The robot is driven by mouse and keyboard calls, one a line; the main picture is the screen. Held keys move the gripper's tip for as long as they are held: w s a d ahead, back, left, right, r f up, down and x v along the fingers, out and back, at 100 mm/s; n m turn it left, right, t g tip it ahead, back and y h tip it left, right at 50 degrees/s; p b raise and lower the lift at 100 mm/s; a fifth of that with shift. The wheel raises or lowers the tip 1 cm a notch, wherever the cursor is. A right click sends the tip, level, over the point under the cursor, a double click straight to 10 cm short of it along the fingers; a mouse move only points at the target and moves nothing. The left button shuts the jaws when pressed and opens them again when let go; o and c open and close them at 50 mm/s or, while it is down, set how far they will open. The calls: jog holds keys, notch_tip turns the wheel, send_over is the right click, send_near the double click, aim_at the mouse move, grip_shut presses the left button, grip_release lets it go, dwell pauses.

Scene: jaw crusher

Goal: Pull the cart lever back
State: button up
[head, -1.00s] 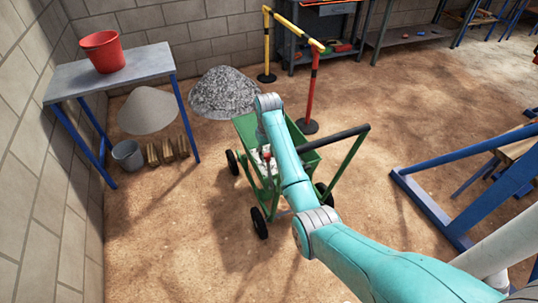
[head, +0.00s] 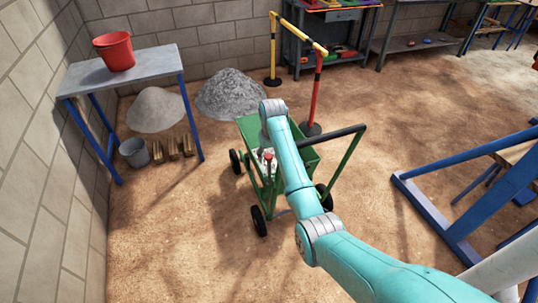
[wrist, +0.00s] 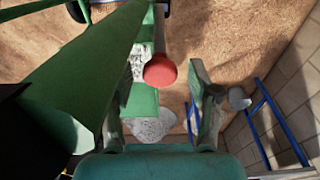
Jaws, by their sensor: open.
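The green cart (head: 249,129) stands on the dirt floor in the middle of the head view, with a black-gripped push handle (head: 338,133) on its right. Its lever has a red knob (head: 268,156), close beside my arm. In the wrist view the red knob (wrist: 160,71) is large and near, on a thin grey shaft. My gripper (wrist: 156,105) is open, and the knob appears between its fingers or just beyond their tips; I cannot tell the depth. No grip on it shows. In the head view my arm hides the gripper.
A blue-legged table (head: 75,82) with a red bucket (head: 116,53) stands left. Sand (head: 156,110) and gravel piles (head: 231,93) lie behind the cart. A yellow-and-red barrier (head: 303,38) stands behind it, and a blue frame (head: 428,207) to the right. The front-left floor is clear.

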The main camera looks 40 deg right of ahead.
jog(key=shift+r, duration=0.15)
jog(key=r, duration=0.4)
jog(key=s+r, duration=0.1)
jog(key=r, duration=0.2)
jog(key=shift+a+r, duration=0.1)
jog(key=shift+a, duration=0.05)
